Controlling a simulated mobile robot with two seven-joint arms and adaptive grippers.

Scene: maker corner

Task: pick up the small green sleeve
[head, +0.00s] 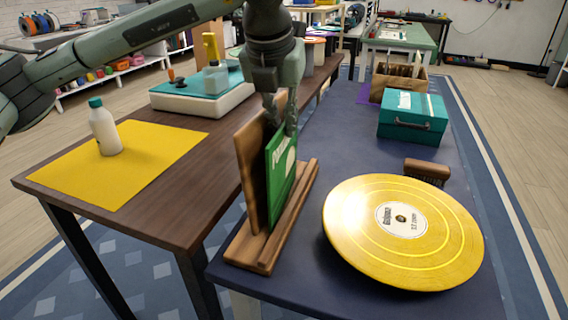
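The small green sleeve (283,172), with white lettering and a pale round mark, stands upright in a wooden stand (258,250). The stand's brown back panel (251,178) is just to the left of the sleeve. My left gripper (283,118) points down at the sleeve's top edge. One finger overlaps the upper part of the sleeve and the other is close to the back panel. I cannot tell whether the fingers are closed on the sleeve. My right gripper is not in view.
A gold record (355,237) lies right of the stand on the dark table (330,140). A brown block (427,171), teal box (413,120) and wooden crate (400,78) are behind it. On the brown table, a white bottle (104,128) stands on a yellow sheet (155,160) near a turntable (200,98).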

